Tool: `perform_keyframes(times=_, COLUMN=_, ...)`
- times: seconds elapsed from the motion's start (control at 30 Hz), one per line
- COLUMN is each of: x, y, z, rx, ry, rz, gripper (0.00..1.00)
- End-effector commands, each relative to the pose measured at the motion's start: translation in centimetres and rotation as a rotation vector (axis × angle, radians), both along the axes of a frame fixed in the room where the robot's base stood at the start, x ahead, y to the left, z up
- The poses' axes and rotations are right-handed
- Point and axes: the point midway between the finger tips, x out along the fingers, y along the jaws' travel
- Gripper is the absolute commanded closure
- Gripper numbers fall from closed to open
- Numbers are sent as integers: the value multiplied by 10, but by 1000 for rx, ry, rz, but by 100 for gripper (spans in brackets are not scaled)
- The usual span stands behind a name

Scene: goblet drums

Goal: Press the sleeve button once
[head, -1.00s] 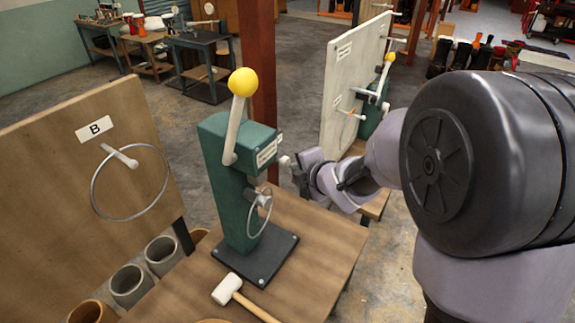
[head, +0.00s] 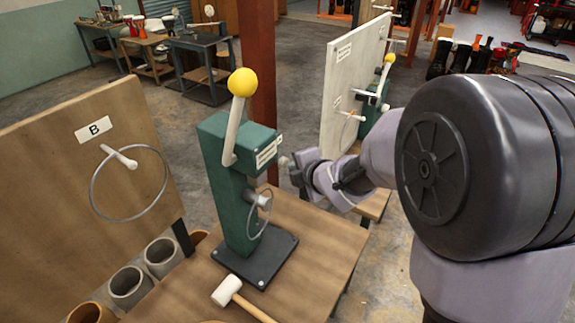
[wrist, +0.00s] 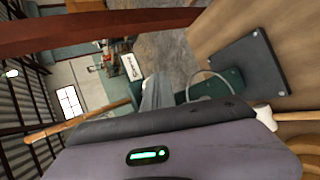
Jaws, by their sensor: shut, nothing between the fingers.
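A green press-like stand (head: 228,185) with a yellow-knobbed lever (head: 243,82) stands upright on a wooden table. A white label (head: 266,152) is on the right side of its head. A small pale round knob (head: 284,161) shows by the label; I cannot tell whether it is the sleeve button. My gripper (head: 297,168) is shut and close to the stand's right side, near the label. I cannot tell whether it touches anything; its fingertips are mostly hidden. In the wrist view the stand's green column (wrist: 222,82) and dark base plate (wrist: 248,65) lie beyond my gripper.
A ring (head: 258,215) sticks out low on the stand. A white mallet (head: 228,291) lies on the table (head: 315,245). A brown board marked B (head: 100,155) stands at left, a pale board (head: 345,80) behind at right. A red post (head: 257,90) rises behind the stand.

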Motion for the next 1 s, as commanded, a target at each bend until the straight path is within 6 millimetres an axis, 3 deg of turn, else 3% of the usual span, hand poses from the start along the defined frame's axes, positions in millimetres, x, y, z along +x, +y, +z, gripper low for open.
perform_keyframes(times=1.0, x=6, y=9, z=0, rx=0, ry=-1, rz=1, gripper=100)
